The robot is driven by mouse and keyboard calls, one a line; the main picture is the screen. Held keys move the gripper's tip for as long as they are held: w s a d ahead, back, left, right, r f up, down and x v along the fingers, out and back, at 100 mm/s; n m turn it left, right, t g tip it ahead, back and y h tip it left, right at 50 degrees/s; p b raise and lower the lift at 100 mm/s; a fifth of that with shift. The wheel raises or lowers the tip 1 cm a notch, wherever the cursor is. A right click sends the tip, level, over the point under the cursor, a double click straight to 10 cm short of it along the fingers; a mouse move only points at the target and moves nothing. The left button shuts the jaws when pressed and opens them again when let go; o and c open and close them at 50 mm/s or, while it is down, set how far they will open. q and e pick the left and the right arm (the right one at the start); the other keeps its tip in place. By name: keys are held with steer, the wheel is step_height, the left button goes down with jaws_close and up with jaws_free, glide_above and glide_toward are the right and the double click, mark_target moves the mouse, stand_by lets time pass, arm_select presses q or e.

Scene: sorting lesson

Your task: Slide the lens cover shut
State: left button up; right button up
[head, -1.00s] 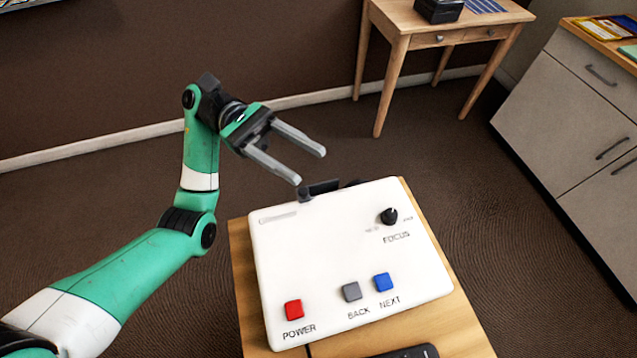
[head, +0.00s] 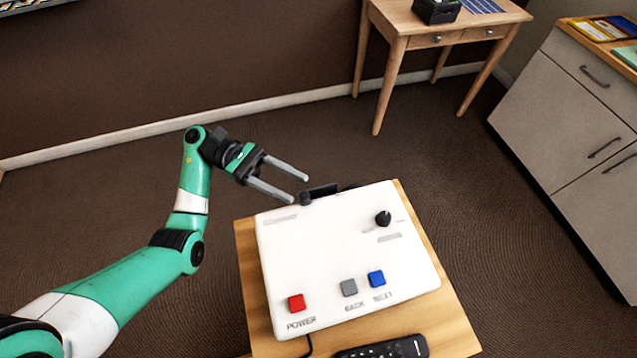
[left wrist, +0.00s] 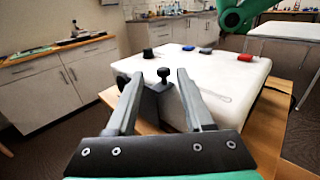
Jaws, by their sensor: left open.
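The white projector (head: 340,250) stands on a small wooden stand, its buttons facing up. At its back edge is the dark lens cover (head: 322,190) with a small black knob (head: 306,198). In the left wrist view the knob (left wrist: 163,74) stands upright on the dark cover part (left wrist: 153,92), between my fingers in the picture. My left gripper (head: 306,191) is open and empty at the back left corner of the projector, beside the knob. I cannot tell whether a finger touches it. The lens is hidden behind the body. My right gripper is not in view.
A black remote (head: 385,348) lies at the stand's (head: 445,315) front edge. The focus dial (head: 383,218) sticks up from the projector top. A wooden table (head: 425,18) and grey cabinets (head: 560,120) stand farther back. The floor left of the projector is clear.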

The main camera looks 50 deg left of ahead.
mark_target(319, 208)
arm_select(q)
steer(key=p+x, duration=0.3)
steer(key=x, duration=0.4)
steer(key=shift+s+d+f, duration=0.1)
steer(key=shift+s+d, duration=0.05)
steer(key=shift+d, duration=0.1)
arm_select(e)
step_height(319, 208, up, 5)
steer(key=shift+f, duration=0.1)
arm_select(q)
jaws_close()
stand_by(0.7)
